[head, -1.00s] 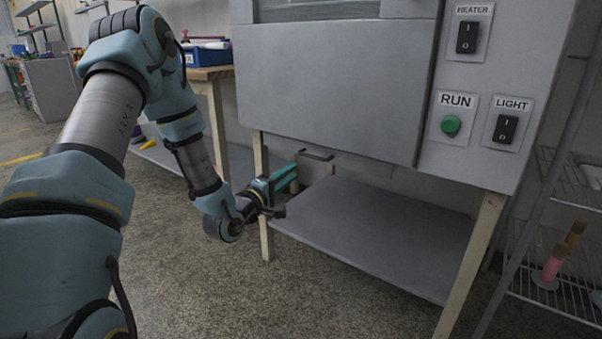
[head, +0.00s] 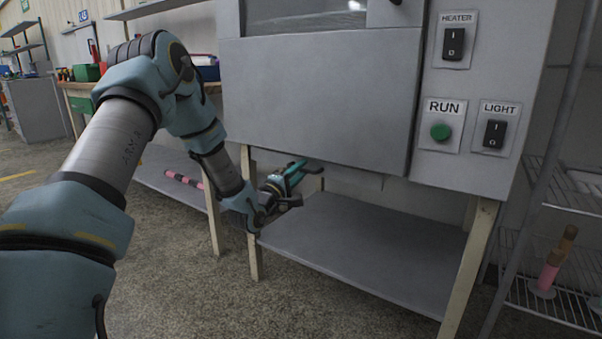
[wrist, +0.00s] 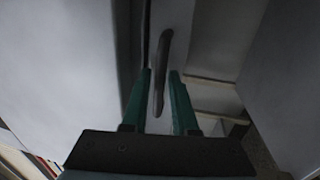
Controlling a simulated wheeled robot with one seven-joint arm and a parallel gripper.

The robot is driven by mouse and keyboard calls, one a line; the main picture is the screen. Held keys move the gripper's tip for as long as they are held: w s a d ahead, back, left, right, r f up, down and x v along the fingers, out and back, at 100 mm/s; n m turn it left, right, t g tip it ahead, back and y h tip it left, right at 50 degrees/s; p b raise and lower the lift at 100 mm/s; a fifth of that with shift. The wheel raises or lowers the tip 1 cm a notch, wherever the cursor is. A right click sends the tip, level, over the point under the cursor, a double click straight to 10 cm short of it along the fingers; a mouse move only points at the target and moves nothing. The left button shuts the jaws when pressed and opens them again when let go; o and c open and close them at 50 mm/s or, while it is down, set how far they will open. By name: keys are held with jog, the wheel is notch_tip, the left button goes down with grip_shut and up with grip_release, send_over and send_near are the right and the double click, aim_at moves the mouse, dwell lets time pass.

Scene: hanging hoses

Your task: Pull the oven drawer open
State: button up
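The grey oven (head: 318,95) stands ahead on pale legs. A low grey drawer front (head: 352,177) shows under its large front panel. My gripper (head: 306,168) is just below the panel's lower left edge, with its teal fingers pointing in under the oven. In the wrist view, my gripper (wrist: 160,74) is open. The dark bar handle (wrist: 163,60) lies between the two fingers and runs beyond their tips, with a gap visible on each side. In the head view the handle is hidden or too small to tell by my gripper.
A grey shelf (head: 365,240) spans the legs below the oven. A workbench (head: 85,88) stands to the left. A wire rack (head: 560,300) with pink and brown items stands to the right. The speckled floor in front is free.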

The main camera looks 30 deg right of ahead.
grip_shut()
dwell(1.5)
